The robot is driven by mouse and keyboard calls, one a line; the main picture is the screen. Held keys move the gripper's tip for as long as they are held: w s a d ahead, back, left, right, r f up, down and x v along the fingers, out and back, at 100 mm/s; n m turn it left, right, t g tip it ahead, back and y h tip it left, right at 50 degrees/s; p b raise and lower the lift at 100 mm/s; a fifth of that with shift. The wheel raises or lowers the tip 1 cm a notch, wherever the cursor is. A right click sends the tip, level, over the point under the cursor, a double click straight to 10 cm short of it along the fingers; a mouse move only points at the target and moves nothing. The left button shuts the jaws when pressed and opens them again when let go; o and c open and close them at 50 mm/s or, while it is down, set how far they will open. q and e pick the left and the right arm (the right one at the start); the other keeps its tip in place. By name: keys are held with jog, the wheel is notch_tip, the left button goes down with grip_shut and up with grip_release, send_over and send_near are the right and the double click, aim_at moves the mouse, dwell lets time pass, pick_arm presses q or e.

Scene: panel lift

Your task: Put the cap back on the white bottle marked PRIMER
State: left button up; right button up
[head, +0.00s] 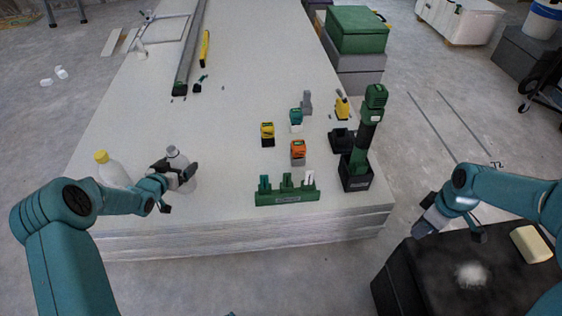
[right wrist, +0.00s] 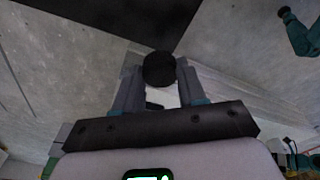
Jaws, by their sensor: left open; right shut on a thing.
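A white bottle (head: 187,184) stands near the front left of the stacked panels, with a greyish top; its label is not readable. My left gripper (head: 182,175) is open at this bottle's upper part, its fingers overlapping it in the head view; I cannot tell whether they touch. In the right wrist view, my right gripper (right wrist: 159,88) is shut on a round black cap (right wrist: 159,68). In the head view my right gripper (head: 425,226) is off the panels' right side, by a black box, and the cap is hard to make out there.
A second white bottle (head: 113,174) with a yellow cap stands left of the first. A green rack (head: 287,197), a green-and-black tool (head: 357,165) and small coloured items stand on the panels' right half. The black box (head: 440,262) bears a pale yellow block (head: 531,244).

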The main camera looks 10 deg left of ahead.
pick_arm(q)
jog(key=shift+w, duration=0.2)
